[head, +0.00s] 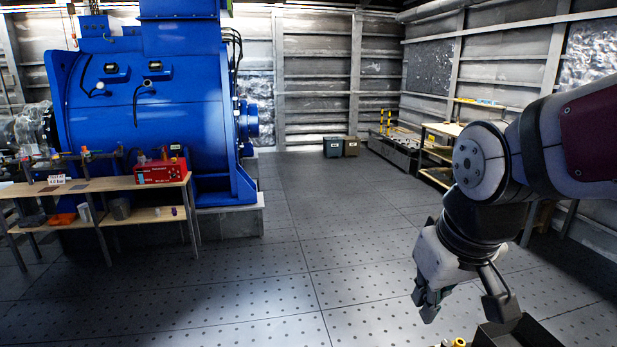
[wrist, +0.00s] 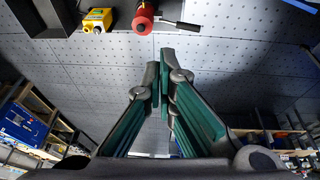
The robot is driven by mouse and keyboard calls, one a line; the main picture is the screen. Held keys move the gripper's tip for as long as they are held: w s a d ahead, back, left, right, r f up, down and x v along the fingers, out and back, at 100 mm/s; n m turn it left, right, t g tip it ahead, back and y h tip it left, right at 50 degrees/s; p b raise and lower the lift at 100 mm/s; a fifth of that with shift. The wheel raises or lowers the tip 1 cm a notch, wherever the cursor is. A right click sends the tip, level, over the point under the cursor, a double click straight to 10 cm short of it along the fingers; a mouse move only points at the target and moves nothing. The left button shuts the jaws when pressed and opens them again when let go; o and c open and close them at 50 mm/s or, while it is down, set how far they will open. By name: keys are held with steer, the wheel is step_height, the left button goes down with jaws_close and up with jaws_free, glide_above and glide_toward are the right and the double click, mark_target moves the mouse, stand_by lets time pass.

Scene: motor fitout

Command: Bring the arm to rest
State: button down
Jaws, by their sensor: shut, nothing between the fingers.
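My arm comes in from the right in the head view and bends down at the wrist. My gripper (head: 428,305) hangs at the lower right, pointing down, above the floor and near a dark open box (head: 515,333). In the wrist view my gripper (wrist: 160,72) shows its green-padded fingers with the tips close together. It is shut and holds nothing.
In the wrist view a dark tray (wrist: 42,18), a yellow device (wrist: 97,20) and a red object with a dark handle (wrist: 144,17) lie beyond the fingertips. A workbench (head: 100,186) stands left by the blue motor (head: 150,110). The middle floor (head: 320,220) is clear.

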steer(key=s+d+r+m+t, duration=0.1)
steer(key=s+d+r+m, duration=0.1)
steer(key=s, duration=0.8)
steer(key=shift+d+r+t, duration=0.25)
steer(key=shift+r+t, duration=0.05)
steer(key=shift+r, duration=0.2)
